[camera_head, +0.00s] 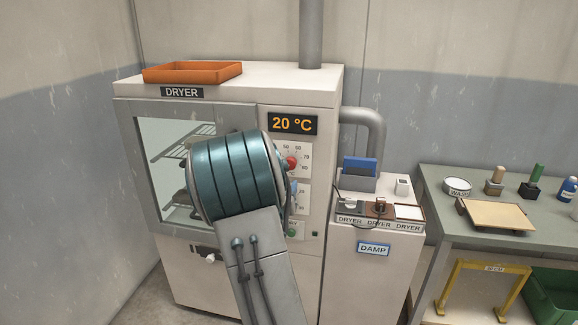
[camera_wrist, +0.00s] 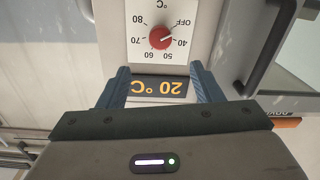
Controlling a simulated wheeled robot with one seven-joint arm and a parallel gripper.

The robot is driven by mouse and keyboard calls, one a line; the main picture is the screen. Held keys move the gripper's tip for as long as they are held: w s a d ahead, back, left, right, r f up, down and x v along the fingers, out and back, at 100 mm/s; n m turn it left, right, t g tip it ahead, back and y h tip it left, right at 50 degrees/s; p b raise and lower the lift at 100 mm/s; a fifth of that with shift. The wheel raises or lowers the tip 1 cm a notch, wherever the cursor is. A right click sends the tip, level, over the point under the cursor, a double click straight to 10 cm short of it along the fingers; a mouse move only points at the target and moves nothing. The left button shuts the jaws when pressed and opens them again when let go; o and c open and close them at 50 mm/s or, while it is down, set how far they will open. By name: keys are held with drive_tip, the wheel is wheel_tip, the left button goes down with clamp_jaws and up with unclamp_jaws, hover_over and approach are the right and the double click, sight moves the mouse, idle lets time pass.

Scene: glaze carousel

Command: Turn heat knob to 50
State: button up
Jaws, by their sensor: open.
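The red heat knob (camera_head: 291,163) is on the dryer's front panel, below the orange display (camera_head: 293,123) that reads 20 °C. In the wrist view the scene is upside down. There the red knob (camera_wrist: 160,37) sits on a white dial marked OFF, 40, 50, 60, 70 and 80. Its pointer is too small to read surely. My gripper (camera_wrist: 160,70) is open, with its two blue-grey fingers apart. The display (camera_wrist: 158,87) shows between them, and the knob lies beyond their tips, not gripped.
The dryer (camera_head: 235,80) has a glass door left of the panel and an orange tray (camera_head: 193,72) on top. A white cabinet labelled DAMP (camera_head: 374,249) stands close at its right. Farther right is a grey workbench (camera_head: 490,225) with tools.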

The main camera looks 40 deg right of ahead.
sight(290, 166)
drive_tip(key=p+x, duration=0.3)
drive_tip(key=x, duration=1)
drive_tip(key=shift+w+d+p, duration=0.2)
drive_tip(key=shift+p, duration=0.15)
drive_tip(key=shift+c, duration=0.2)
drive_tip(key=c, duration=0.9)
